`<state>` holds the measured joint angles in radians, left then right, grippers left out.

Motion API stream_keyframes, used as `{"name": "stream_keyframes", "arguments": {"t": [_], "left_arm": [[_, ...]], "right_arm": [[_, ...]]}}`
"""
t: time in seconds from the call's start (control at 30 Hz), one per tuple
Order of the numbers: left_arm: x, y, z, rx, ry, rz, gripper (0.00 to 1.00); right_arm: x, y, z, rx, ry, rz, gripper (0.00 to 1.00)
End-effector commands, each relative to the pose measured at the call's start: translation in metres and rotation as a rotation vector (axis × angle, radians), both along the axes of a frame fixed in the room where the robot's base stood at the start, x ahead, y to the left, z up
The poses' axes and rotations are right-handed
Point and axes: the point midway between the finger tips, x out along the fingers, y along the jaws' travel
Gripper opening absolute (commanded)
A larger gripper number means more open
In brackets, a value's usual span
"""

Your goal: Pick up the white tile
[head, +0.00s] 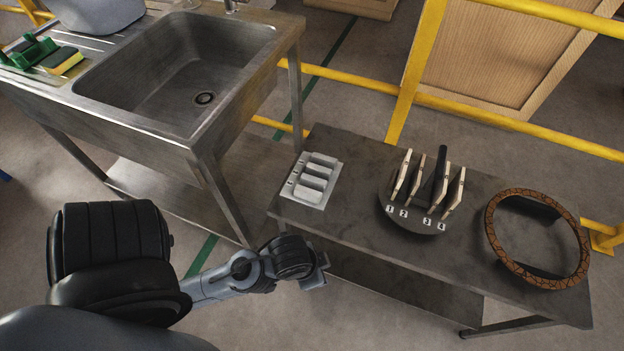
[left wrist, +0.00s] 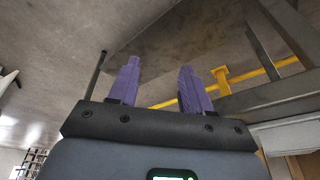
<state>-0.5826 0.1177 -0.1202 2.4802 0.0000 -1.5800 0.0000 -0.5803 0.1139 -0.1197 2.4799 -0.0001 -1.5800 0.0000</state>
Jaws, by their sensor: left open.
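A round dark rack (head: 411,219) with number labels stands mid-table and holds several thin, pale tiles (head: 455,192) on edge, with a black upright piece (head: 440,165) among them. I cannot tell which tile is the white one. A white tray (head: 297,194) with three pale blocks (head: 314,182) lies at the table's left end. My left gripper (head: 321,270) is at the table's front edge, below the tray in the picture and apart from the tiles. In the left wrist view its purple fingers (left wrist: 158,75) are open with nothing between them. My right gripper is out of view.
A ring with a brown cracked pattern (head: 492,240) lies at the dark table's (head: 375,240) right end. A steel sink (head: 190,70) stands at upper left, with a sponge (head: 62,62) beside it. Yellow rails (head: 520,117) run behind the table. Its front strip is clear.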

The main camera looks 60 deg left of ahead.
Motion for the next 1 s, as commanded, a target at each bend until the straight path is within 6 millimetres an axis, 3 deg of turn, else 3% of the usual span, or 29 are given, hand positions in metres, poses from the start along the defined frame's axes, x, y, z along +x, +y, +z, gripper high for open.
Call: {"name": "stream_keyframes", "arguments": {"t": [0.07, 0.23, 0.57, 0.77, 1.0], "left_arm": [[0.0, 0.0, 0.0, 0.0, 0.0, 0.0, 0.46], [0.0, 0.0, 0.0, 0.0, -0.001, 0.0, 0.22], [0.002, 0.001, 0.006, 0.004, -0.004, -0.002, 0.22], [0.001, 0.001, 0.044, 0.003, -0.003, -0.001, 0.22], [0.001, 0.001, 0.113, 0.002, -0.002, -0.001, 0.22]], "right_arm": [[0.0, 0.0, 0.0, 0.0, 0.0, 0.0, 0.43], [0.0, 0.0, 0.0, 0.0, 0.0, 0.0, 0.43], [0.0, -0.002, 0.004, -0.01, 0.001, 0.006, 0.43], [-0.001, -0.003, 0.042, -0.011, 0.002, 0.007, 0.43], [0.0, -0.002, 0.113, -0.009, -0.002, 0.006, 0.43]]}}
